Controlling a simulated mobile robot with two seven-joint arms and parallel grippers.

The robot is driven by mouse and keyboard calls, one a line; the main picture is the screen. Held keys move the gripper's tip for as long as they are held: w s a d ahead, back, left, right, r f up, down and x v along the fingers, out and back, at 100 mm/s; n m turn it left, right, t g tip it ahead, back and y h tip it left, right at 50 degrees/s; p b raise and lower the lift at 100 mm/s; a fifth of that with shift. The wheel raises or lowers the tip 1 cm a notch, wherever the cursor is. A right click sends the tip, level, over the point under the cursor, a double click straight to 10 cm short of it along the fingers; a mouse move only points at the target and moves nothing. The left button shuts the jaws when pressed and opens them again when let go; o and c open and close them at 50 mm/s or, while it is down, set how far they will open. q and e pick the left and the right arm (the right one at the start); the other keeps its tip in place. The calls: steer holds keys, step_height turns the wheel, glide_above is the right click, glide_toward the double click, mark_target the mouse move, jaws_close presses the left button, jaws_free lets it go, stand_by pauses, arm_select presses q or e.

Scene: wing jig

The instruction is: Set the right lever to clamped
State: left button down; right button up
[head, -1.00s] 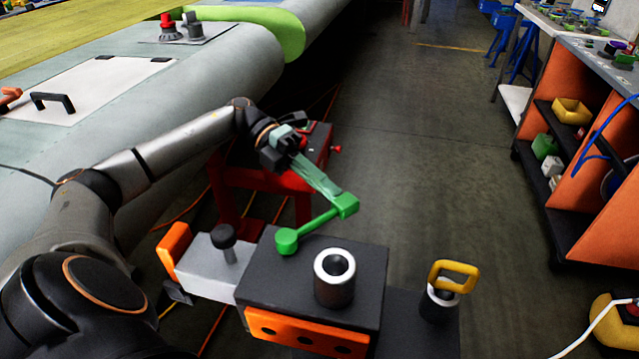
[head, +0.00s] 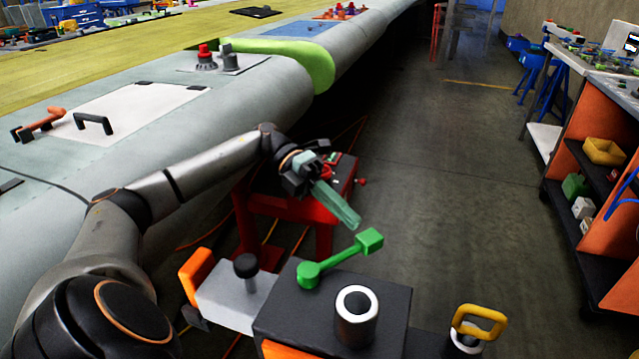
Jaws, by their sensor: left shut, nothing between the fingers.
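A green lever (head: 338,258) is on top of a dark block (head: 290,310). Its round pivot is at the block's back edge, and its arm slants up and to the right to a square end. No label shows whether this is the right lever or which position is clamped. My left gripper (head: 350,222) reaches in from the left. Its pale green fingers are shut and empty, with the tips just above and left of the lever's square end. A small gap shows between them. My right gripper is out of view.
The block carries a metal-rimmed socket (head: 356,313), with a black knob (head: 246,264) on a grey slide to its left. A yellow handle (head: 480,318) stands at right. A red stand (head: 300,208) is behind the gripper.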

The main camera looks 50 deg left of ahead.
arm_select(q)
steer(key=v, duration=1)
steer(key=shift+s+a, duration=0.2)
steer(key=shift+a, duration=0.15)
steer(key=shift+r, duration=0.15)
